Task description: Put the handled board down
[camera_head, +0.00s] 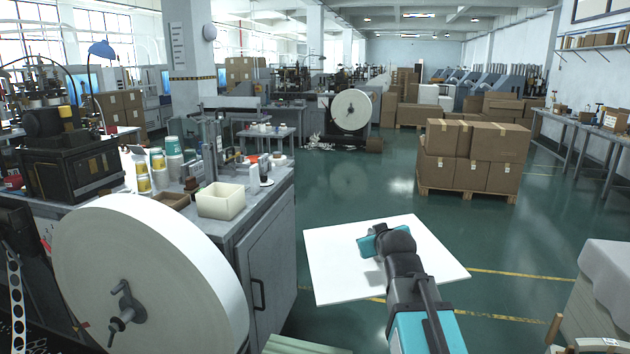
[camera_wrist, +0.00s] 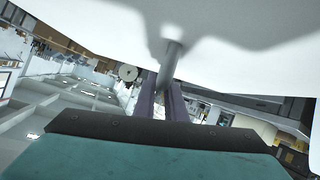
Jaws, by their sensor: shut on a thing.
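The handled board is a flat white panel (camera_head: 335,265) in the middle of the head view, to the right of the grey cabinet. In the wrist view its white face (camera_wrist: 250,65) fills the upper right, with a grey handle (camera_wrist: 170,65) standing out from it. My gripper (camera_wrist: 172,100) is shut on this handle. In the head view my arm reaches over the board from the lower right; the fingertips and handle are hidden there. The board appears to be held in the air above the green floor.
A workbench cabinet (camera_head: 268,235) with a cream bin (camera_head: 221,203) stands left of the board. A large white roll (camera_head: 140,265) is in front of it. A pallet of cartons (camera_head: 475,160) stands behind on the floor. White stacked material (camera_head: 605,275) is at right. Open green floor (camera_head: 355,190) lies beyond.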

